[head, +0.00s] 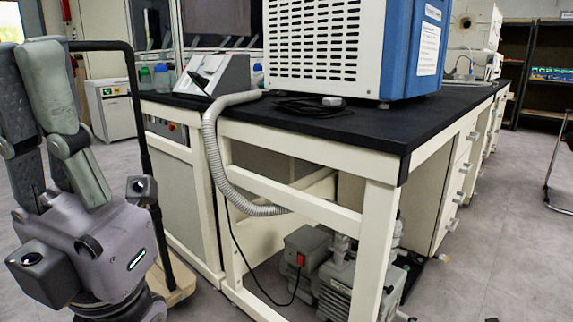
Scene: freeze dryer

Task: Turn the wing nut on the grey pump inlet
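The grey pump (338,287) stands on the floor under the black-topped bench, partly behind its front leg. Its motor box (304,247) has a red switch. A pale upright fitting (341,246), apparently the inlet, rises from the top of the pump. The wing nut is too small or too hidden to make out. My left gripper (55,85), grey and dark, fills the left side of the view with its fingers pointing up. It is well left of the pump and touches nothing that I can see. My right gripper is not in view.
A ribbed grey hose (214,150) drops from the bench top (375,125) and runs below it. A thin black cable hangs to the motor box. Cream bench legs and rails (375,235) stand before the pump.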

